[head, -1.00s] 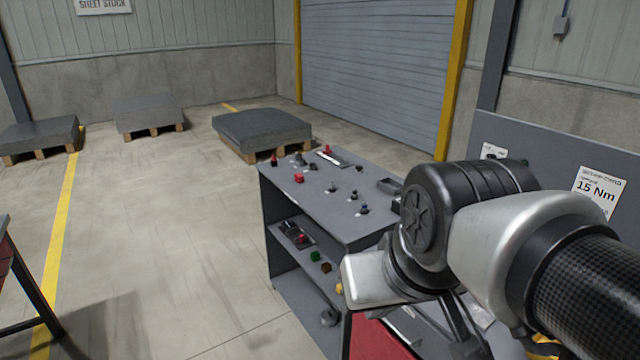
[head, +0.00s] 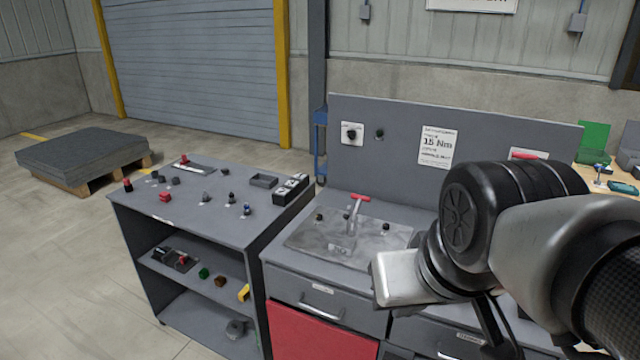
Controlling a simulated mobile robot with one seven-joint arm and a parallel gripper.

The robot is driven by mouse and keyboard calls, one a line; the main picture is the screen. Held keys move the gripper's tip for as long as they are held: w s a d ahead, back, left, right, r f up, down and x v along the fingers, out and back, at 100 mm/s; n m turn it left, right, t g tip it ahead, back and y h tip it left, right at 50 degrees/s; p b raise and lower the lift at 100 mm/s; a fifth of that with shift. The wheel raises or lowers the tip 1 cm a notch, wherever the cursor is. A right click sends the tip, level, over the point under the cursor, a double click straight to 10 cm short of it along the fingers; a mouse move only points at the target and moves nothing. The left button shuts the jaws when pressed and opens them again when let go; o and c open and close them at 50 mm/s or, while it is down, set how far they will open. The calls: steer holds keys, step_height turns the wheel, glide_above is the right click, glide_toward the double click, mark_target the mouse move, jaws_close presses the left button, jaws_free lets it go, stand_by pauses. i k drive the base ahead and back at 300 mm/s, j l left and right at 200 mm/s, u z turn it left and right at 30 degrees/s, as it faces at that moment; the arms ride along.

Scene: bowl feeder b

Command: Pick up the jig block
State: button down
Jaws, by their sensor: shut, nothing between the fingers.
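No single piece can be told for sure as the jig block. Small blocks show on the grey cart (head: 215,215) in the head view. A red block (head: 165,196) lies on its top near the front left. A green block (head: 204,273), a brown block (head: 220,281) and a yellow piece (head: 243,293) lie on its middle shelf. My arm crosses the lower right, over the workbench and well to the right of these blocks. My gripper's fingers cannot be made out; the arm hides that part.
The workbench (head: 285,268) stands against the cart's right side, with a metal plate and a red T-handle (head: 358,203) on it. A dark tray (head: 264,181) and black-and-white blocks (head: 291,188) sit at the cart's back right. A loaded pallet (head: 80,155) stands behind left. The left floor is clear.

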mark_target(342, 245)
steer(key=j+z, duration=0.1)
steer(key=z, duration=0.75)
steer(key=j+z, duration=1.05)
steer(key=j, duration=0.3)
steer(key=k+j+z, duration=0.1)
steer(key=j, duration=0.25)
steer(key=k+j+z, duration=0.1)
steer(key=j, duration=0.3)
steer(key=k+j, duration=0.1)
steer(key=j, duration=0.25)
steer(key=k+j, duration=0.15)
steer(key=j, duration=0.2)
